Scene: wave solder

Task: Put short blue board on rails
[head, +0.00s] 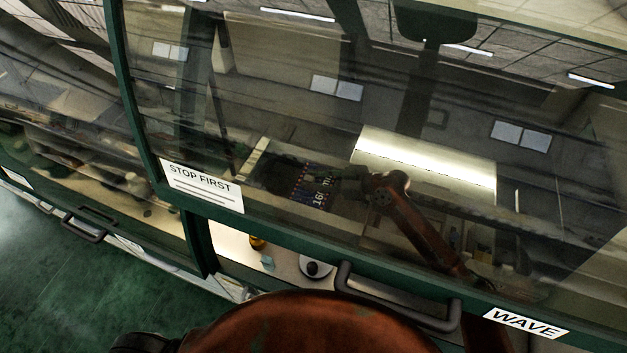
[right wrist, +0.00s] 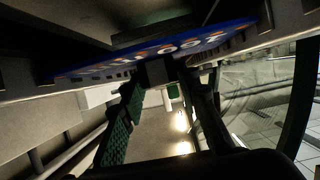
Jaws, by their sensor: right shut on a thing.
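The short blue board (head: 318,186) shows through the machine's dark window in the head view, with pale markings and coloured edge rows. My right gripper (head: 347,182) is at its right end, shut on it. In the right wrist view the blue board (right wrist: 205,40) spans the top, with the two fingers of my right gripper (right wrist: 160,72) reaching up to its near edge. Grey toothed rails (right wrist: 285,22) run close by the board on either side; whether it rests on them I cannot tell. My left gripper is not in view.
The green-framed window, with its handle (head: 398,308) and "STOP FIRST" sign (head: 202,184), stands between the head camera and my right forearm. A bright white panel (head: 425,165) lies behind the arm. Small items, including a round white one (head: 315,267), sit below the window's edge.

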